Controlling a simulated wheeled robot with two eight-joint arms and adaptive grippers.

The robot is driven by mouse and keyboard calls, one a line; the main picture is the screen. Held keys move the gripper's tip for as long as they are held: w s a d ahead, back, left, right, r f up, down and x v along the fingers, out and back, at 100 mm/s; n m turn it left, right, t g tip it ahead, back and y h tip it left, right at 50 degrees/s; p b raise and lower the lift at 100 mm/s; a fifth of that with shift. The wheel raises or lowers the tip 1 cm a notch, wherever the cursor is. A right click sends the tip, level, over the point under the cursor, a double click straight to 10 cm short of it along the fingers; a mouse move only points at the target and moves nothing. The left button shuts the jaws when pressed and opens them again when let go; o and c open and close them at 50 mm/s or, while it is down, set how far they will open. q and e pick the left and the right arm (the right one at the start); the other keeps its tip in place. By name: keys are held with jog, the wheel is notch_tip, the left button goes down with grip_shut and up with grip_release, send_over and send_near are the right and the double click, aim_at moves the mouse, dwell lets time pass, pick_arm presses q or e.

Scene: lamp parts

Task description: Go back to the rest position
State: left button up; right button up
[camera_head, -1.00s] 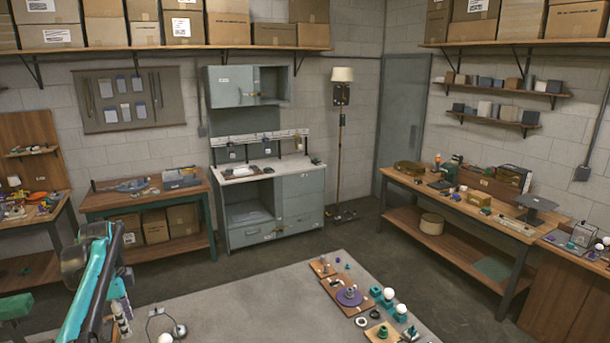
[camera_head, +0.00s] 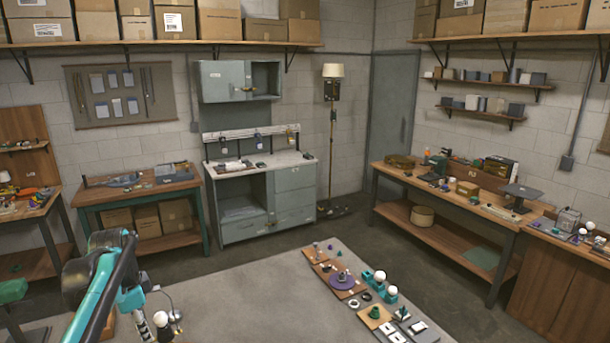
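My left arm comes in at the lower left in the head view. Its gripper (camera_head: 142,326) shows only in part, low beside the arm, and its fingertips are too hidden to judge. A white bulb (camera_head: 160,319) and a thin curved wire with a dark ball end (camera_head: 174,316) are close to the gripper's right on the grey table (camera_head: 250,290). I cannot tell whether the gripper touches them. On the table's right side are a purple disc (camera_head: 342,282), teal holders with white bulbs (camera_head: 380,277), and a green cone piece (camera_head: 374,312). My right gripper is out of view.
The middle of the grey table is clear. A wooden workbench (camera_head: 440,197) stands at the right wall, a grey cabinet (camera_head: 294,204) at the back, and a teal-legged bench (camera_head: 140,190) at the back left. A floor lamp (camera_head: 332,130) stands in the corner.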

pick_arm(q)
jog(key=s+d+f+n+t+b, duration=0.3)
jog(key=s+d+f+b, duration=0.5)
jog(key=f, duration=0.5)
jog(key=s+d+f+n+t+b, duration=0.2)
jog(key=s+d+f+n+b, duration=0.4)
jog(key=s+d+f+b, duration=0.3)
jog(key=d+f, duration=0.3)
jog(key=d, duration=0.1)
jog(key=shift+d+f+t+h+b, duration=0.3)
jog(key=shift+f+t, duration=0.05)
jog(key=shift+t, duration=0.05)
jog(key=shift+s, duration=0.15)
